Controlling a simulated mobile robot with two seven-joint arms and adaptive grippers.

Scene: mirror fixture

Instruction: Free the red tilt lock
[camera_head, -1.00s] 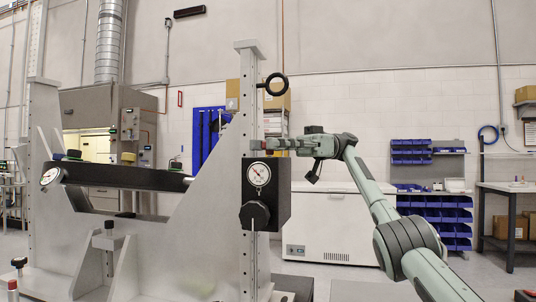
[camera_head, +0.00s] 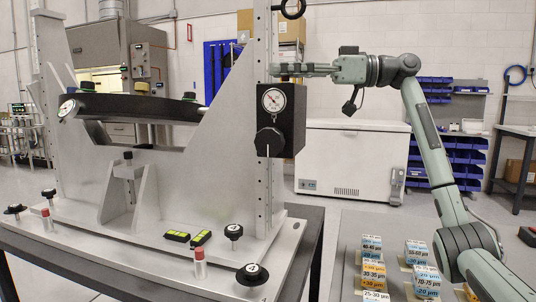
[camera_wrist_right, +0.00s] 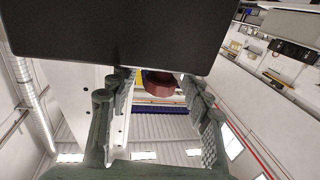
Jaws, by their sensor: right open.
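A dark red round knob (camera_wrist_right: 160,83), which looks like the red tilt lock, sits under a black block in the right wrist view, between the fingers of my right gripper (camera_wrist_right: 155,100). The fingers are apart, and I cannot tell whether they touch the knob. In the head view my right gripper (camera_head: 288,70) reaches in from the right, just above the black block (camera_head: 294,120) with its white dial (camera_head: 273,100) and black hand knob (camera_head: 270,141). There the fingers mostly hide the red knob. The block is on an upright grey post (camera_head: 263,190). My left gripper is not in view.
Labelled blocks (camera_head: 422,280) stand on the front-right table.

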